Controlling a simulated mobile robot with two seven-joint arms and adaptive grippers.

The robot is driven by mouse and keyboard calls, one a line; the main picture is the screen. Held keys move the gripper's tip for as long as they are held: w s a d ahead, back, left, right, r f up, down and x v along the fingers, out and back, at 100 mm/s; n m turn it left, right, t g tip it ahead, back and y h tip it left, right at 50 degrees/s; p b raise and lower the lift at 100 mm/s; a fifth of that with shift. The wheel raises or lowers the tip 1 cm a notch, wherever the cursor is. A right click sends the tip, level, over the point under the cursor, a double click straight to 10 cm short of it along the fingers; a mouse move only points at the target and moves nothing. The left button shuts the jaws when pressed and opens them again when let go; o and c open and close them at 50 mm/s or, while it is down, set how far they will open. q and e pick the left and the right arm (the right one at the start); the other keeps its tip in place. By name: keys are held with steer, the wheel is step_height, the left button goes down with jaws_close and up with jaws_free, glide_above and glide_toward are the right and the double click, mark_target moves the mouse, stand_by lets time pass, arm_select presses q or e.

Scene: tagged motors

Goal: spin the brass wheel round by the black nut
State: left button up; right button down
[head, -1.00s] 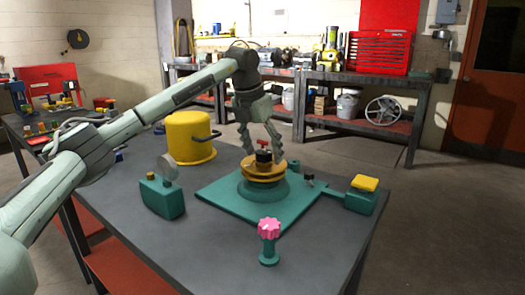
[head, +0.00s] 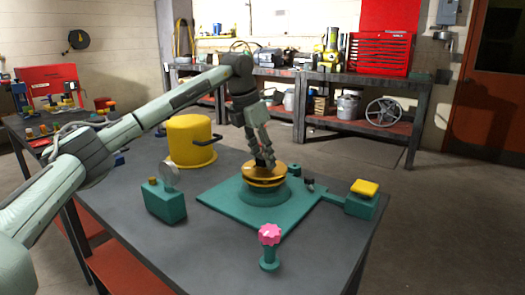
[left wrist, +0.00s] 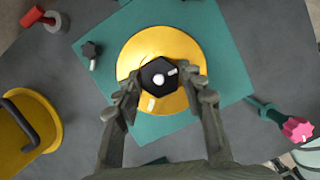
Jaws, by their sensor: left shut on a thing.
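The brass wheel (head: 265,181) lies flat on a round green base (head: 264,194) on a green plate. It also shows in the left wrist view (left wrist: 190,52), with a pale mark near its rim. The black nut (left wrist: 158,76) stands at the wheel's centre, with a white centre and a white mark on its top. My left gripper (left wrist: 165,88) points down at the wheel, its fingers on either side of the nut and shut on it. In the head view the left gripper (head: 266,162) hides the nut. My right gripper is not in view.
A yellow pot (head: 190,139) stands behind left of the plate. A green block with a round disc (head: 165,202) is at left, a pink knob (head: 270,234) in front, and a yellow-topped green box (head: 361,203) at right. A small black knob (left wrist: 92,50) stands on the plate.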

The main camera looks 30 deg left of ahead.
arm_select(q)
steer(key=m+g+h, duration=0.1)
steer(key=m, duration=0.5)
steer(key=shift+w, duration=0.2)
steer(key=m, duration=0.2)
steer(key=m+g+h, duration=0.1)
steer(key=m, duration=0.2)
steer(key=shift+a+g, duration=0.15)
steer(key=shift+g, duration=0.15)
steer(key=shift+c, duration=0.5)
steer(key=o, duration=1.3)
steer(key=shift+c, duration=0.2)
